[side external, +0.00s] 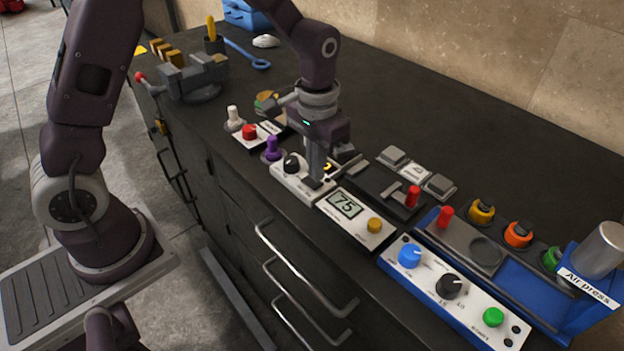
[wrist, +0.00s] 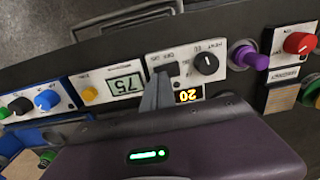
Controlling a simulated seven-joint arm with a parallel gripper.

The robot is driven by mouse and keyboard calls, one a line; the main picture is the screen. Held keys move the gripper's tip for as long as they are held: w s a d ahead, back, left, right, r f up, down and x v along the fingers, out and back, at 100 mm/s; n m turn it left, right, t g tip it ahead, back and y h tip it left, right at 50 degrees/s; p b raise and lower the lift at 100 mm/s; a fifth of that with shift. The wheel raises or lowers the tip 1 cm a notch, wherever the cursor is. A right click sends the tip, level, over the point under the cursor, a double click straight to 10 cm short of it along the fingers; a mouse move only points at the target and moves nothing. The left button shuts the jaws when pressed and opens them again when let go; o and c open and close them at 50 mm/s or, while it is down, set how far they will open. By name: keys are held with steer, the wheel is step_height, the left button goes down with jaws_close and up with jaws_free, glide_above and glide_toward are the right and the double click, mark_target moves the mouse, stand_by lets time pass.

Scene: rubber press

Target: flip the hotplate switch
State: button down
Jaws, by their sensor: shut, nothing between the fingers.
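The hotplate's white control panel (side external: 283,178) stands near the front edge of the dark bench, below my gripper. In the wrist view the panel (wrist: 188,57) has a black knob, a yellow "20" display and a dark switch (wrist: 172,69) under small lettering that seems to read OFF ON. My gripper (side external: 315,183) is shut and empty, pointing down at the right end of this panel. In the wrist view its fingertips (wrist: 160,76) are right at the switch and cover part of it. I cannot tell whether they touch it or which way it is set.
A panel showing "75" with a yellow button (side external: 374,225) stands just right. A purple knob (side external: 272,149) and a red-knob panel (side external: 250,132) stand left. A red-handled lever (side external: 412,196) and the blue air press (side external: 550,300) stand further right.

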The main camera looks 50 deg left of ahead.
mark_target(315, 184)
steer(key=shift+f, duration=0.9)
stand_by(0.4)
steer(key=shift+r, duration=3.5)
steer(key=s+a+r+t, duration=0.2)
steer(key=s+r+t, duration=0.1)
steer(key=s+r, duration=0.75)
steer(key=s+r+t, duration=0.2)
steer(key=s, duration=0.9)
steer(key=shift+a+t, duration=0.3)
